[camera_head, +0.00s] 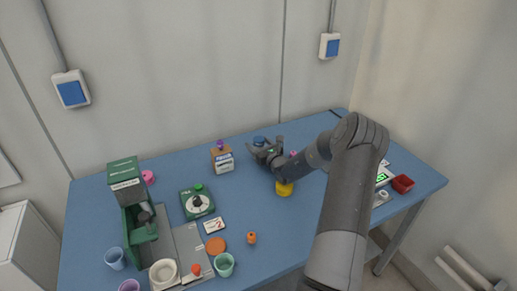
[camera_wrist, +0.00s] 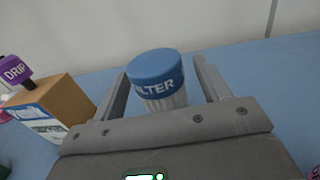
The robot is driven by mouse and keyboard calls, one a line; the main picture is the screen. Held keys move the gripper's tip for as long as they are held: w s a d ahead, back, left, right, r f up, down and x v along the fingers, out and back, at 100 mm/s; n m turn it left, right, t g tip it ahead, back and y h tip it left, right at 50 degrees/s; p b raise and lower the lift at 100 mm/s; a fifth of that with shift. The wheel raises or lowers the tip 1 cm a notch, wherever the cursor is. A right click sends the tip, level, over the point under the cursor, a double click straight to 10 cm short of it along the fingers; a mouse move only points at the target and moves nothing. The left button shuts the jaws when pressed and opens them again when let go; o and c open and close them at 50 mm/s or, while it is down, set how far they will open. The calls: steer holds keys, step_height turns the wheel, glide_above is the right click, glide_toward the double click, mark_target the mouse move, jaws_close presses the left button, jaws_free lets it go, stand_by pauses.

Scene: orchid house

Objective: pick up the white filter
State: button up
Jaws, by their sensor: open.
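The filter (camera_wrist: 165,101) has a white ribbed body under a blue cap that reads "FILTER". In the wrist view it stands upright between the two fingers of my gripper (camera_wrist: 163,72), with a visible gap on each side. The gripper is open, and its palm hides the filter's base.
A cardboard box (camera_wrist: 52,107) with a purple "DRIP" piece (camera_wrist: 14,70) stands left of the filter. A yellow item (camera_head: 284,188) sits under my arm. A green machine (camera_head: 127,190), a dial device (camera_head: 197,203) and cups crowd the table's left. The wall rises behind.

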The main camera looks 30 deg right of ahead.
steer(key=c, duration=1.1)
steer(key=shift+r, duration=0.1)
